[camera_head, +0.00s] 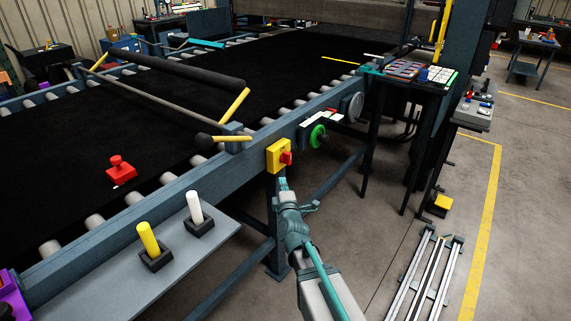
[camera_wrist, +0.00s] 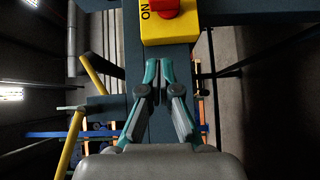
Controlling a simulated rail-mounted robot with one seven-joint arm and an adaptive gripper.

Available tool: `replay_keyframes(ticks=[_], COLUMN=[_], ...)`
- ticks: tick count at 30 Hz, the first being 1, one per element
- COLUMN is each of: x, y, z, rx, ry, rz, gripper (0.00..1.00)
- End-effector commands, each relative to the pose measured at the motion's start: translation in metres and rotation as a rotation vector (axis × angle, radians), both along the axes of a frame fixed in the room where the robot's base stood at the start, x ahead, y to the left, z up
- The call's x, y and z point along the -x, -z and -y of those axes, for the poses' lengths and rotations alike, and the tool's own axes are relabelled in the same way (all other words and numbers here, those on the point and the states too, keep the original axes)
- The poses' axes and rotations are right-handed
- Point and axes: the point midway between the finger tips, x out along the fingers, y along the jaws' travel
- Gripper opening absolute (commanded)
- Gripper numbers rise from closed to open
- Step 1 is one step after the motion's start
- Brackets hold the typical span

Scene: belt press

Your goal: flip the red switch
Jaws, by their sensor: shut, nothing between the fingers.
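The red switch (camera_head: 286,157) is a red knob on a yellow box (camera_head: 274,153) mounted on the side rail of the belt press. In the wrist view the red switch (camera_wrist: 163,8) is at the top edge, partly cut off, on the yellow box (camera_wrist: 178,32), which bears the letters "ON". My gripper (camera_head: 283,184) is just below the yellow box in the head view. In the wrist view my gripper (camera_wrist: 158,64) has its teal fingertips drawn together, with nothing between them. The fingertips appear close below the box; I cannot tell whether they touch it.
A green wheel (camera_head: 318,136) and a grey disc (camera_head: 354,107) are on the rail to the right. A shelf (camera_head: 215,240) at the left holds a yellow handle (camera_head: 148,238) and a white handle (camera_head: 194,206). A red object (camera_head: 120,169) lies on the black belt (camera_head: 60,150).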

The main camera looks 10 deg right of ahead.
Motion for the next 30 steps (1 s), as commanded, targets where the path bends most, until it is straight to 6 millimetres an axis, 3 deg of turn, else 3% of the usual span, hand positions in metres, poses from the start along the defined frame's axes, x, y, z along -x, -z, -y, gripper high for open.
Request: replay_keyframes(ticks=[17, 23, 30], x=[-0.002, -0.019, -0.057], y=[-0.001, -0.001, 0.0], z=[0.001, 0.001, 0.003], rx=[0.059, 0.059, 0.059], ry=[0.002, 0.002, 0.002], rz=[0.002, 0.002, 0.002], gripper=[0.0, 0.0, 0.0])
